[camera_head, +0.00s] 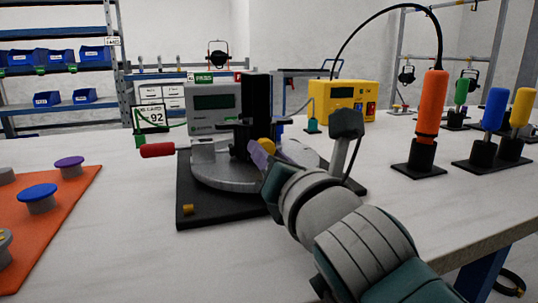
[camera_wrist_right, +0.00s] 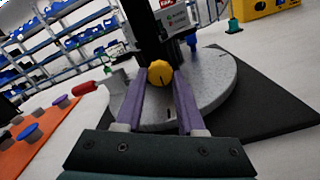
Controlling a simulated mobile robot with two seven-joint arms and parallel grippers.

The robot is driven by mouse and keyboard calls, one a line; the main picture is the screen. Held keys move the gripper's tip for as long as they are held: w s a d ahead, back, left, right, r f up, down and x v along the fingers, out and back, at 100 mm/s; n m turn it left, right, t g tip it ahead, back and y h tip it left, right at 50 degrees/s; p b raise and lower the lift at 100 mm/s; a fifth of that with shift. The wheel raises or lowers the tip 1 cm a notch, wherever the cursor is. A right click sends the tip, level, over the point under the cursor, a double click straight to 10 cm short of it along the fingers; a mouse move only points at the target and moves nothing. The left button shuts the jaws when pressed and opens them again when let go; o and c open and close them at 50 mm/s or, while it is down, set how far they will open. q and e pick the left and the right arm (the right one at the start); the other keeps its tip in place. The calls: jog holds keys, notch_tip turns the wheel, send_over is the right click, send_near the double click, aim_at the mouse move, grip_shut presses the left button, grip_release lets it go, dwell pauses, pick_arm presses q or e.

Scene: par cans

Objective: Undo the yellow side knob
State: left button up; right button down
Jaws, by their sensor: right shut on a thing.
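The yellow side knob (camera_head: 266,146) sits on the side of a black upright bracket on a round grey turntable. In the right wrist view the knob (camera_wrist_right: 160,74) lies between the tips of the two purple fingers of my right gripper (camera_wrist_right: 160,84). The right gripper (camera_head: 260,154) comes in from the lower right and is shut on the knob; its fingers partly hide it. The black bracket (camera_head: 240,144) stands upright behind the knob. My left gripper is not in view.
The turntable (camera_head: 215,172) sits on a black base plate (camera_head: 200,212) with a red handle (camera_head: 158,150) at left. An orange mat (camera_head: 60,215) with coloured knobs lies left. Orange (camera_head: 434,100), blue (camera_head: 495,108) and yellow (camera_head: 523,106) handled tools stand right.

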jog(key=shift+n, duration=0.3)
jog(key=shift+n+p, duration=0.35)
jog(key=shift+n, duration=2.75)
jog(key=c, duration=0.8)
grip_release()
jog(key=shift+s+d+r+p, duration=0.1)
jog(key=shift+s+d+p, duration=0.1)
jog(key=shift+s+p, duration=0.35)
jog(key=p+v, duration=0.2)
jog(key=v, duration=0.7)
jog(key=shift+w+p, duration=0.1)
jog(key=shift+p, duration=0.25)
